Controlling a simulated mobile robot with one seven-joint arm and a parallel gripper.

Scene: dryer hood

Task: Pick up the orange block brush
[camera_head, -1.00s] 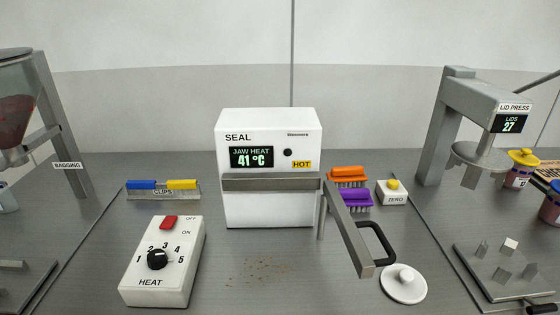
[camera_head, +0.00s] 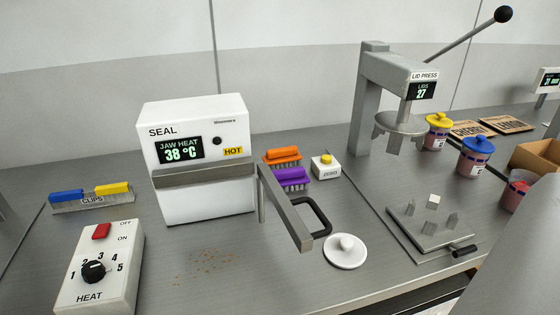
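The orange block brush (camera_head: 282,154) lies on the grey counter just right of the white SEAL machine, bristles down. The purple block brush (camera_head: 291,177) lies directly in front of it, very close. The SEAL machine (camera_head: 199,199) has a metal bar across its front, with a long handle reaching forward and right past the brushes. Its screen reads 38 °C and a HOT label shows beside it. My gripper is not in view. A smooth grey shape at the lower right edge may be part of my arm, but I cannot tell.
The ZERO button box (camera_head: 325,167) stands right of the brushes. The handle (camera_head: 287,207) and a white knobbed lid (camera_head: 345,252) are in front. The lid press (camera_head: 369,95) stands further right. Brown crumbs (camera_head: 207,260) lie in front.

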